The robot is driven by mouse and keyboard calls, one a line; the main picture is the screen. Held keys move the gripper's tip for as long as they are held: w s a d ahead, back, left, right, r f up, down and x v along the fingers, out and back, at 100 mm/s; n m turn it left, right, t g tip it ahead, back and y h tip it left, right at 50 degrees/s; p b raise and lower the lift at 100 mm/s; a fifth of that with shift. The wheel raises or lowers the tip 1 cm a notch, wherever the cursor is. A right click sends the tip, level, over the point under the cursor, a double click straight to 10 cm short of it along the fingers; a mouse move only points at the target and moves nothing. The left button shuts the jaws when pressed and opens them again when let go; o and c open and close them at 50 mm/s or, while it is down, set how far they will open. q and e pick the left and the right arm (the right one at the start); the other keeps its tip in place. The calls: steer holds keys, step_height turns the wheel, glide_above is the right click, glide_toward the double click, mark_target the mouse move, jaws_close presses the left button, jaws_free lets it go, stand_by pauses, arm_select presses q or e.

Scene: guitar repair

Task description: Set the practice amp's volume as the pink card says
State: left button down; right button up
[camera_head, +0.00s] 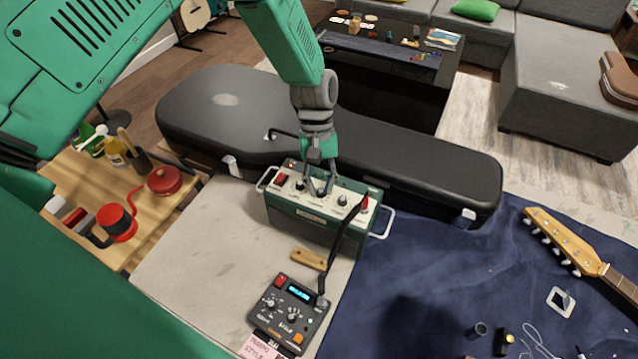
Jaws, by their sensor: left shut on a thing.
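The practice amp (318,225) is a dark green box with a pale top panel and metal side handles, standing on the grey mat. Its panel has a red switch (282,179), a left dark knob (300,185), a right dark knob (342,200) and a red plug (365,203). My left gripper (319,190) points down at the panel between these two knobs, shut on a middle knob that its fingers mostly hide. The knob's setting cannot be read. The pink card (261,347) lies at the bottom edge, cut off; its lettering is only partly visible. My right gripper is not in view.
A black pedal (291,312) with a lit display is cabled to the amp. A wooden piece (309,259) lies between them. A black guitar case (410,150) is close behind. A blue cloth (420,285) holds a guitar neck (565,240) and small parts.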

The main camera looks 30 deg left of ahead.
arm_select(q)
steer(key=m, duration=0.1)
steer(key=m+y, duration=0.1)
steer(key=m, duration=0.2)
steer(key=shift+d+m+g+y, duration=0.3)
steer(key=shift+m+g, duration=0.1)
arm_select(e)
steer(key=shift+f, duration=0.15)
arm_select(q)
steer(key=m+y, duration=0.2)
steer(key=m, duration=0.2)
steer(key=shift+m, duration=0.3)
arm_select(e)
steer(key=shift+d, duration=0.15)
arm_select(q)
steer(key=c, duration=1.5)
jaws_free()
steer(key=shift+o, duration=0.2)
steer(key=shift+s+r, duration=0.1)
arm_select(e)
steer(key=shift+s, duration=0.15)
arm_select(q)
steer(key=v, duration=1.2)
steer(key=shift+d, duration=0.1)
